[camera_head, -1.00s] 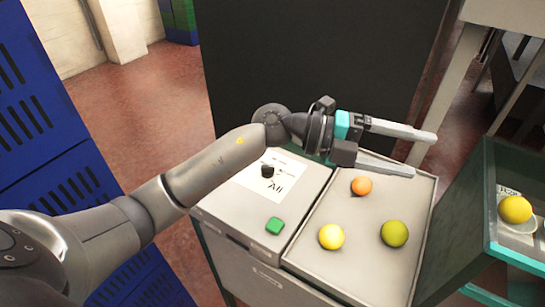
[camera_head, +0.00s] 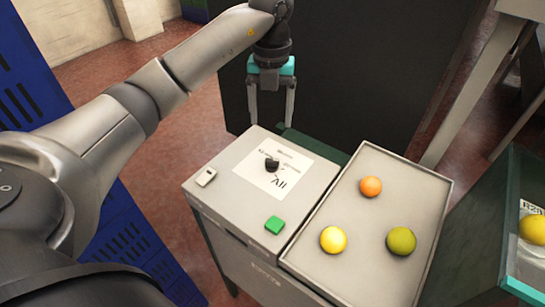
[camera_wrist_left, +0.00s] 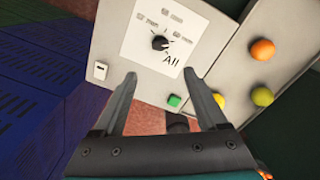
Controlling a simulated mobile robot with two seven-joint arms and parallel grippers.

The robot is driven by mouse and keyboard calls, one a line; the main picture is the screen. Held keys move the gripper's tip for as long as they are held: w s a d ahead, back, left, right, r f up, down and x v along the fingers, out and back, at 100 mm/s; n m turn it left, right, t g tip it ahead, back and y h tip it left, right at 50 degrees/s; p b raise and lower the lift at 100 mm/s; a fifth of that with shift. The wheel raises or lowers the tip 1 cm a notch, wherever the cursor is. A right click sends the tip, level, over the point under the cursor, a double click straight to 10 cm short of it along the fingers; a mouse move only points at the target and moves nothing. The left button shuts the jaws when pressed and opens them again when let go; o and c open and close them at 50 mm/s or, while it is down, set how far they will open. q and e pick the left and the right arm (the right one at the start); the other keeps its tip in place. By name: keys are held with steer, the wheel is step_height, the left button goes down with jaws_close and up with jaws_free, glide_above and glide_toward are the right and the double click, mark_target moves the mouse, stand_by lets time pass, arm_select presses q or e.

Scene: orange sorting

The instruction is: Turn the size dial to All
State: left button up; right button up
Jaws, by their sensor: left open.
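The black size dial (camera_head: 272,164) sits on a white label (camera_head: 262,178) on top of the grey control box (camera_head: 225,200). The word "All" is printed on the label's near side in the head view. The dial also shows in the left wrist view (camera_wrist_left: 160,43), with "All" at its lower right; I cannot tell for certain which mark it points to. My left gripper (camera_head: 272,120) is open and empty, pointing down beyond the dial in the head view and apart from it. Its fingers also show in the left wrist view (camera_wrist_left: 158,78). My right gripper is not in view.
A green button (camera_head: 275,225) and a small white switch (camera_head: 206,177) are on the box. A tray (camera_head: 330,268) beside it holds an orange fruit (camera_head: 371,187), a yellow one (camera_head: 333,240) and a green one (camera_head: 401,241). Blue crates (camera_head: 135,235) stand at left.

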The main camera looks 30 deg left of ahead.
mark_target(271, 162)
arm_select(q)
step_height(271, 162, down, 14)
steer(key=shift+r, duration=0.2)
jaws_close()
stand_by(0.7)
